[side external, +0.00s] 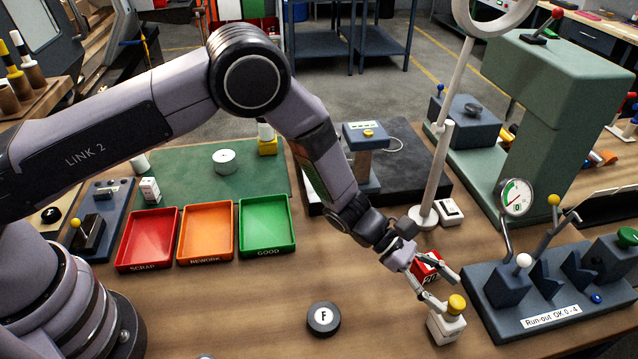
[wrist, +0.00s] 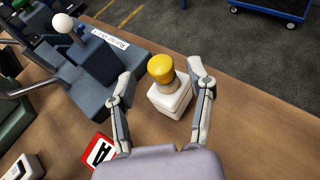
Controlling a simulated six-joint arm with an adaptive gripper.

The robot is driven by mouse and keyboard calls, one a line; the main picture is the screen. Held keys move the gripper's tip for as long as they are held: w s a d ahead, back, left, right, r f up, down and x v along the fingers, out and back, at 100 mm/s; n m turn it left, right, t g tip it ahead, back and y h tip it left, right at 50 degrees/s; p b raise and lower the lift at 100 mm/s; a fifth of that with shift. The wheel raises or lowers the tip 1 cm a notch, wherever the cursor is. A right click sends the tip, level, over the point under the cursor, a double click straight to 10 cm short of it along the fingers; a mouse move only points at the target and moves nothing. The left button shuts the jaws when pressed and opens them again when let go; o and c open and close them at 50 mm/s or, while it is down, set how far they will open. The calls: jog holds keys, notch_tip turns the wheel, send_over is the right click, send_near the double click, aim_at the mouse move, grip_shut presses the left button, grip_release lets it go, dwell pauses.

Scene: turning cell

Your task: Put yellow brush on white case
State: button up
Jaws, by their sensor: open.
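In the wrist view my gripper (wrist: 162,80) shows a gap between each finger and the brush. The underside of the brush is hidden.
A red lettered block (side external: 428,266) sits close behind my fingers. The blue-grey run-out fixture (side external: 540,300) with its dial gauge is just right of the case. Scrap, rework and good trays stand farther left. The front table is mostly clear.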

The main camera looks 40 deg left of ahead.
jog(key=v, duration=0.9)
jog(key=s+a+r+m+y, duration=0.1)
jog(key=s+a+r+m, duration=0.25)
jog(key=r, duration=0.35)
jog(key=s+a+r+m+g+y, duration=0.1)
jog(key=s+a+r+m, duration=0.15)
jog(key=a+r, duration=0.35)
jog(key=s+a+r+m+y, duration=0.2)
jog(key=a+r+m, duration=0.2)
jog(key=r, duration=0.5)
jog(key=s+a+r+m+t+y, duration=0.3)
jog(key=s+a, duration=0.5)
jog(key=a, duration=0.3)
jog(key=s+a+r+m+t+y, duration=0.3)
jog(key=s+a+m+y, duration=0.2)
jog(key=s+a, duration=0.3)
jog(key=a+y, duration=0.1)
jog(key=a, duration=0.3)
jog(key=shift+t, duration=0.3)
jog(key=shift+r, duration=0.15)
